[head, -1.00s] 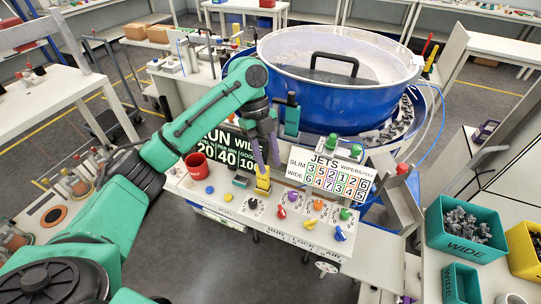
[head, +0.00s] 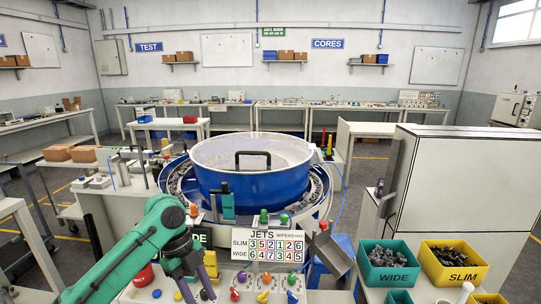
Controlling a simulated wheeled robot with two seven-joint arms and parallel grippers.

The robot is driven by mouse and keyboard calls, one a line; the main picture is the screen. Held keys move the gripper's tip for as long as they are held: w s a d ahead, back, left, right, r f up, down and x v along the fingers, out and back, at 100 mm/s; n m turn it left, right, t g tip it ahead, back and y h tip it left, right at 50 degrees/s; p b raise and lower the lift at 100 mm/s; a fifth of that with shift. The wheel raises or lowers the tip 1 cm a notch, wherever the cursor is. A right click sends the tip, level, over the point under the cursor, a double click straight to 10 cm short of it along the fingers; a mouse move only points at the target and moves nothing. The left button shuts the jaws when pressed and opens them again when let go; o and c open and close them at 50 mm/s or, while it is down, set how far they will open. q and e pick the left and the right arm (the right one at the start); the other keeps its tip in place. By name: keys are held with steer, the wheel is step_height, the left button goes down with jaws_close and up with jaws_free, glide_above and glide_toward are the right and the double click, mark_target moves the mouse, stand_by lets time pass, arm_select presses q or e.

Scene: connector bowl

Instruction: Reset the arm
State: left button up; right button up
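My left arm (head: 135,250) is green and comes in from the lower left. My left gripper (head: 188,292) points down over the control panel, left of a yellow piece (head: 210,264). Its fingers overlap in this view and the tips are hard to make out, so I cannot tell whether it is open or shut. I see nothing held in it. My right arm and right gripper are out of view.
A blue bowl feeder (head: 252,180) stands behind the panel, with the JETS board (head: 268,245) in front. A green WIDE bin (head: 388,275) and a yellow SLIM bin (head: 452,273) stand at right.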

arm_select(q)
steer(key=s+d+f+n+t, duration=0.1)
steer(key=s+d+f+n, duration=0.1)
steer(key=d+f+n, duration=0.3)
steer(key=s+f+n+t, duration=0.2)
steer(key=s+f+n, duration=0.1)
steer(key=f, duration=0.4)
steer(key=s+a+f+n+t+y, duration=0.3)
steer(key=s+a+f+n, duration=0.1)
steer(key=s+a+n, duration=0.85)
step_height(320, 180, down, 24)
steer(key=s+n+g, duration=0.1)
steer(key=s+n, duration=0.1)
steer(key=s+a+f+g, duration=0.1)
steer(key=s+a+f, duration=0.2)
steer(key=s+f, duration=0.9)
steer(key=s, duration=0.3)
steer(key=shift+s+f+g+y, duration=0.3)
steer(key=shift+f, duration=0.1)
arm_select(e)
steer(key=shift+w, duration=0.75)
arm_select(q)
steer(key=shift+m, duration=0.25)
